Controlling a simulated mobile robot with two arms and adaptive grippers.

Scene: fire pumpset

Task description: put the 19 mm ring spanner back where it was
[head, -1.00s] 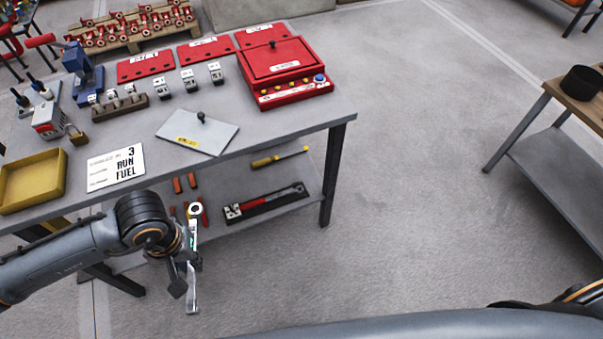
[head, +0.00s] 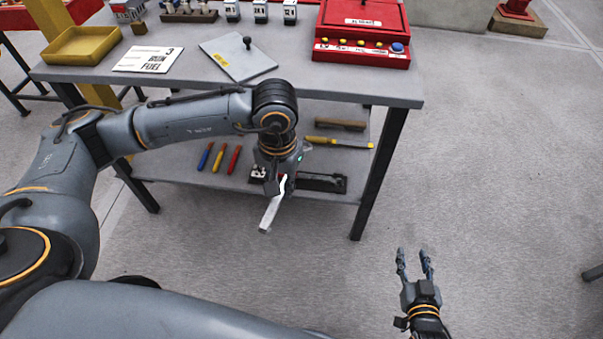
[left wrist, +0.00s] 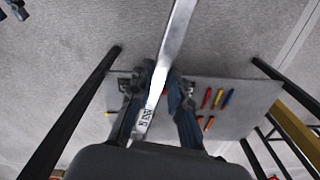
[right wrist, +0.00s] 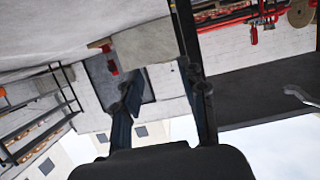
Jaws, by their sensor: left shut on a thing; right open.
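My left gripper (head: 281,184) is shut on a silver spanner (head: 270,210), held in front of the bench's lower shelf. The spanner slants down and left in the head view; my gripper hides its upper end. In the left wrist view the spanner (left wrist: 172,45) runs between the fingers, with dark marking too small to read. The size cannot be read. My right gripper (head: 413,258) is open and empty above the floor, right of the bench; its spread fingers also show in the right wrist view (right wrist: 163,85).
The lower shelf (head: 215,180) holds blue, orange and red handled tools (head: 220,157), a yellow-handled tool (head: 338,143) and a black tray (head: 325,183), partly hidden by my left gripper. The bench top (head: 300,85) carries a red box (head: 362,35), a grey plate (head: 237,57) and a yellow tray (head: 86,45).

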